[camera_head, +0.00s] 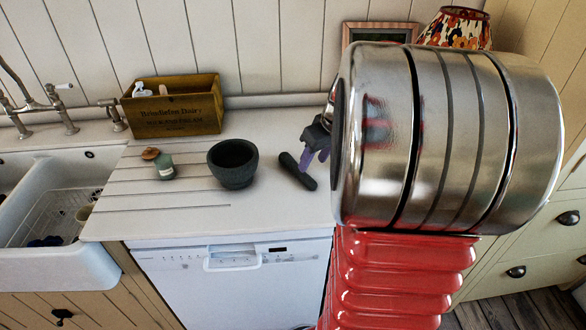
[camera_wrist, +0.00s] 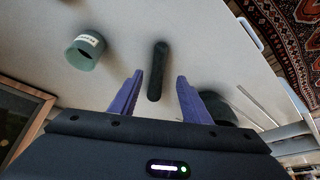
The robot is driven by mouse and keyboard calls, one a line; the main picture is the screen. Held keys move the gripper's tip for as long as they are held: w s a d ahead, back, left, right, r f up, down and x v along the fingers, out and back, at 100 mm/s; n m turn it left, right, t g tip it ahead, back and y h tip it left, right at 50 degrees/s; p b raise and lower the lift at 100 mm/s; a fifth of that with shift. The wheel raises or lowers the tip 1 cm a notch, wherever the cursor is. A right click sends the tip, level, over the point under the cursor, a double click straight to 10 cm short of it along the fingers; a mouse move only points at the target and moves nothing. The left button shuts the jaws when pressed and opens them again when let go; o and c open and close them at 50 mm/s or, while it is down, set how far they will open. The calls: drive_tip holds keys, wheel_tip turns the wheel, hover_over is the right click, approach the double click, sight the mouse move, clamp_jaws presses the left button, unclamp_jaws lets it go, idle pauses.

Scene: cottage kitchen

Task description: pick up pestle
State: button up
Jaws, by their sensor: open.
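The pestle (camera_head: 298,172) is a dark, club-shaped stick lying on the white worktop, just right of the dark stone mortar (camera_head: 233,165). My gripper (camera_head: 314,158) is at the pestle's right side, its purple fingers pointing down towards it. In the wrist view the fingers of my gripper (camera_wrist: 160,77) are open and empty. The pestle (camera_wrist: 158,66) shows between and beyond them, its near end framed by the fingertips. I cannot tell how high the fingers are above it. The mortar (camera_wrist: 221,108) is partly hidden behind the right finger in that view.
The sink (camera_head: 45,262) is far left. A labelled green container (camera_wrist: 85,50) stands on the worktop in the wrist view. My arm hides the worktop's right part.

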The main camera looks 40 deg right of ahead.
sight(306, 175)
drive_tip(key=shift+x, duration=1.85)
drive_tip(key=shift+x, duration=2.6)
drive_tip(key=shift+d, duration=0.15)
clamp_jaws()
